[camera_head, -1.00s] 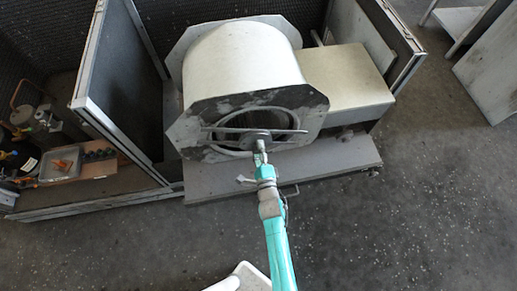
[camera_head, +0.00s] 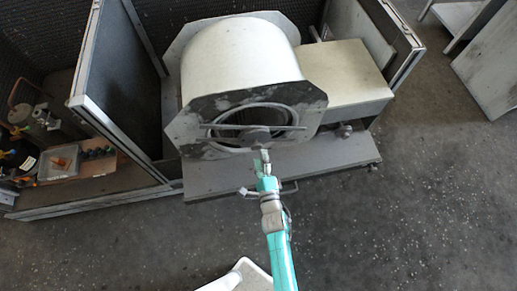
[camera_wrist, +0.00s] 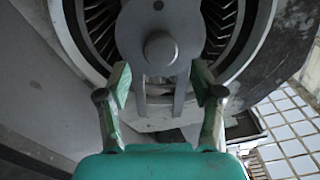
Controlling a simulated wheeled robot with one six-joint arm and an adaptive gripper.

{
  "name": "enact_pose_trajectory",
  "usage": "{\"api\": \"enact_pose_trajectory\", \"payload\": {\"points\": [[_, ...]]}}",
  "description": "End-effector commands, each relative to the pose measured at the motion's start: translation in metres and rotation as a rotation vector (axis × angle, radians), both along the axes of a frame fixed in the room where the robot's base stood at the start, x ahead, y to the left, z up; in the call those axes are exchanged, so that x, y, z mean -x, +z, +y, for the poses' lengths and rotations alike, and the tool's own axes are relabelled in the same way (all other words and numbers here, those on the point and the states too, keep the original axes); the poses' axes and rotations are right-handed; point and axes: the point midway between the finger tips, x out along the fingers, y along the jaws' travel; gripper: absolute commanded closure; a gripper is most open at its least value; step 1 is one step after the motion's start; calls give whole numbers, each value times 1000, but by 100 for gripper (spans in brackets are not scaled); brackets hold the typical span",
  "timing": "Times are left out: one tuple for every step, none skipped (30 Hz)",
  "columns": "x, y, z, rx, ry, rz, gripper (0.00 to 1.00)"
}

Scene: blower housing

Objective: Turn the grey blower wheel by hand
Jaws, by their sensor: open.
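The grey blower wheel sits inside the round opening of the blower housing (camera_head: 240,62), in the middle of the head view. In the wrist view its dark fins (camera_wrist: 222,25) show on both sides of a grey hub plate with a round shaft end (camera_wrist: 160,48). A bar (camera_head: 235,128) crosses the opening in the head view. My gripper (camera_head: 262,158) is in front of the lower part of the opening. In the wrist view my gripper (camera_wrist: 161,82) is open, its two fingers apart on either side below the hub. Nothing is between the fingertips except background parts of the hub bracket.
A beige box (camera_head: 345,82) adjoins the housing on the right. A grey base plate (camera_head: 290,180) lies under the housing. A framed panel (camera_head: 110,75) stands at left, with a tray (camera_head: 60,162) and bottles beyond.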

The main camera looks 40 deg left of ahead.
Motion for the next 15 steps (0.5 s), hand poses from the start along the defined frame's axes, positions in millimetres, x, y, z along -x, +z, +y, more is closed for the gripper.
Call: {"api": "enact_pose_trajectory", "payload": {"points": [[7,-1,-9,1,-1,1,34],[11,0,-13,1,-1,1,34],[15,-1,-19,1,-1,1,34],[18,-1,-23,1,-1,1,34],[22,0,-26,1,-2,0,34],[25,0,-31,1,-2,1,34],[28,0,-34,1,-2,1,34],[31,0,-37,1,-2,1,34],[33,0,-40,1,-2,0,34],[35,0,-42,1,-2,0,34],[37,0,-44,1,-2,0,34],[39,0,-46,1,-1,1,34],[40,0,-48,1,-1,1,34],[41,0,-49,0,-1,0,34],[42,0,-49,0,-1,0,34]]}}
